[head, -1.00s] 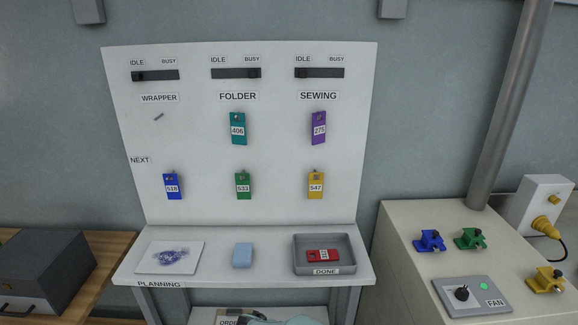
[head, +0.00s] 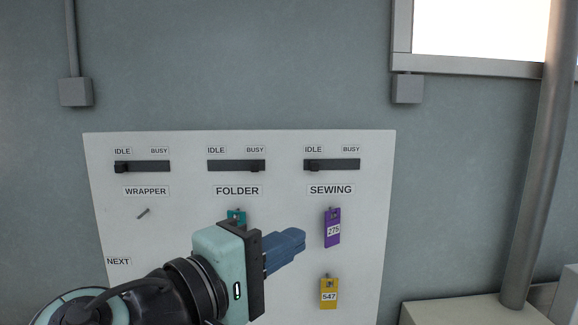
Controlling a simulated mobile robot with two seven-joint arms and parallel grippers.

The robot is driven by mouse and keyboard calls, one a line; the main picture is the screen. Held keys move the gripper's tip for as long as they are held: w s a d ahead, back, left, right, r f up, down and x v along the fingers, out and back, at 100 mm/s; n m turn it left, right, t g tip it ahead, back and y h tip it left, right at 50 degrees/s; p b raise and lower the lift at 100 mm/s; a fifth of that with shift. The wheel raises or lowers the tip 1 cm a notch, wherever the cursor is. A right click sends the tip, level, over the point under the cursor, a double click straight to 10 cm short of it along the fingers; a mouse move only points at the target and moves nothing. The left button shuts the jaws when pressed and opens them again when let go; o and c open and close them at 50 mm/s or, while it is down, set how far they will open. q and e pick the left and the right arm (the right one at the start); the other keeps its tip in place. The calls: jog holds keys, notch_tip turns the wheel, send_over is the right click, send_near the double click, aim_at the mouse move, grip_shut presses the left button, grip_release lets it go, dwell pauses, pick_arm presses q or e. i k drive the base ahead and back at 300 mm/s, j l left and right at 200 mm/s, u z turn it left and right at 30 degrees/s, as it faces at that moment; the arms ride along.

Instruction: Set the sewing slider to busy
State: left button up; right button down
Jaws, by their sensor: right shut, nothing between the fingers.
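The sewing slider (head: 332,165) is a dark horizontal track near the top right of the white board, above the SEWING label (head: 331,190). Its knob (head: 314,166) sits at the left end, under IDLE. The BUSY label (head: 351,149) is above the track's right end. My right gripper (head: 300,240) is in front of the board, below the slider and left of the purple tag. Its blue fingers are shut and empty, pointing right. It hides most of the teal tag and the board's lower middle. My left gripper is not in view.
The wrapper slider (head: 142,167) has its knob at the left, and the folder slider (head: 237,166) has its knob at the right. A purple tag (head: 332,229) and a yellow tag (head: 329,293) hang below SEWING. A grey pipe (head: 540,160) stands at the right.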

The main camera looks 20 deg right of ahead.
aim_at(313, 165)
jog(key=i, duration=1)
